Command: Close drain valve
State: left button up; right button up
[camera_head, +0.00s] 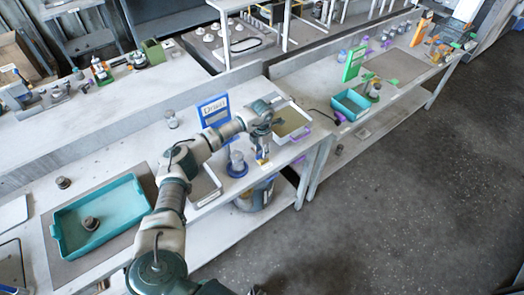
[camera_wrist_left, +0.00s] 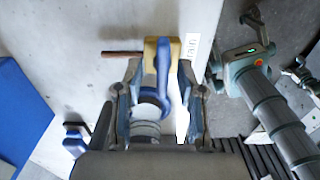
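The drain valve (camera_wrist_left: 176,50) shows in the left wrist view as a brass-coloured body with a blue lever (camera_wrist_left: 162,78). The lever runs from the body down between the fingers of my left gripper (camera_wrist_left: 160,92). The fingers are apart, one on each side of the lever; I cannot tell whether either touches it. A white label ending in "rain" (camera_wrist_left: 192,45) is beside the valve. In the head view, my left gripper (camera_head: 262,152) is at the front edge of the bench, over a small yellow and blue part. A blue "Drain" sign (camera_head: 213,110) stands behind it.
A clear jar on a blue base (camera_head: 237,163) stands left of the gripper. A framed tray (camera_head: 290,122) lies to its right. A teal tray (camera_head: 100,220) is at the left, and a bucket-like container (camera_head: 256,196) sits below the bench. The floor at right is clear.

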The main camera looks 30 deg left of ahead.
pick_arm(q)
notch_tip(320, 180, up, 11)
jog(key=shift+w+r, duration=0.15)
jog(key=shift+r, duration=0.05)
jog(key=shift+a, duration=0.1)
dwell(0.4)
